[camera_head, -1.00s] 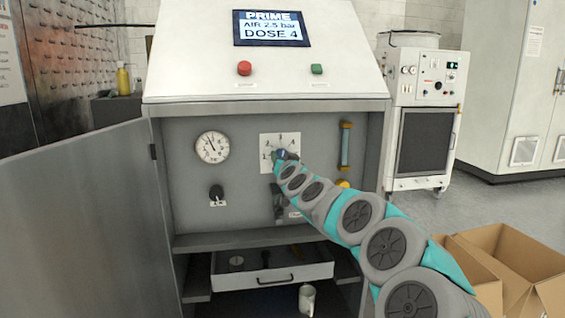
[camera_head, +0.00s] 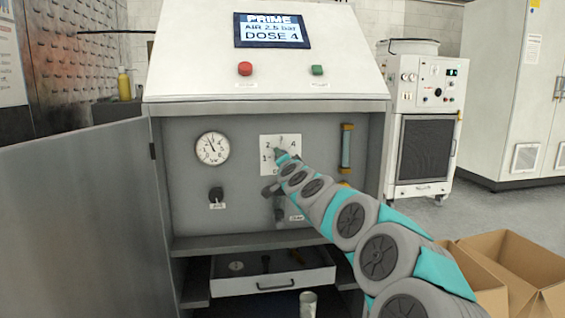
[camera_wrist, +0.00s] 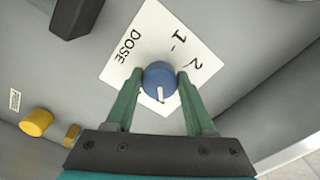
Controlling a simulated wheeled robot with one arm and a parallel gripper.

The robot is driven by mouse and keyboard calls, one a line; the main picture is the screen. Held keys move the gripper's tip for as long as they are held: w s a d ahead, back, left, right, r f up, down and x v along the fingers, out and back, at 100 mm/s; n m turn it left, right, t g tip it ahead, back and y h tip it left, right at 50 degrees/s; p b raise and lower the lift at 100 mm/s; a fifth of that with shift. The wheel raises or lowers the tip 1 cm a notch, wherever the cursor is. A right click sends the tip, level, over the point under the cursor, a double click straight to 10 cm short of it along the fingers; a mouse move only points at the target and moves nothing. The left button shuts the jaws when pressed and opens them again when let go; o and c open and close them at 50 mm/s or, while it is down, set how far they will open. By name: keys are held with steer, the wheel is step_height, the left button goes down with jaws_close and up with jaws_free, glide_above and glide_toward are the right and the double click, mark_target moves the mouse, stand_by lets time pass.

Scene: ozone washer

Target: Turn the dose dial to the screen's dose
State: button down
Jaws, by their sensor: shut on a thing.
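The dose dial (camera_wrist: 158,76) is a round blue knob with a white pointer mark, on a white numbered plate (camera_wrist: 205,49). My gripper (camera_wrist: 160,82) is shut on the dial, a green finger on each side. In the wrist view the mark points down toward my gripper's palm, away from the 1 and 2; the numeral it faces is hidden. In the head view my gripper (camera_head: 280,155) covers the dial; 2 and 4 show on the plate (camera_head: 267,140).
A pressure gauge (camera_head: 212,148) and a black air knob (camera_head: 216,194) are left of the plate. A flow tube (camera_head: 346,147) is right of it. The cabinet door (camera_head: 75,215) stands open at left. Below is an open drawer (camera_head: 275,283). Cardboard boxes (camera_head: 515,265) sit at right.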

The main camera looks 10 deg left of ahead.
steer(key=shift+m, duration=0.3)
steer(key=shift+c, duration=1.3)
jaws_free()
steer(key=shift+s, duration=0.1)
steer(key=v, duration=0.7)
steer(key=shift+s+b, duration=0.3)
steer(key=shift+b, duration=0.15)
steer(key=shift+d, duration=0.15)
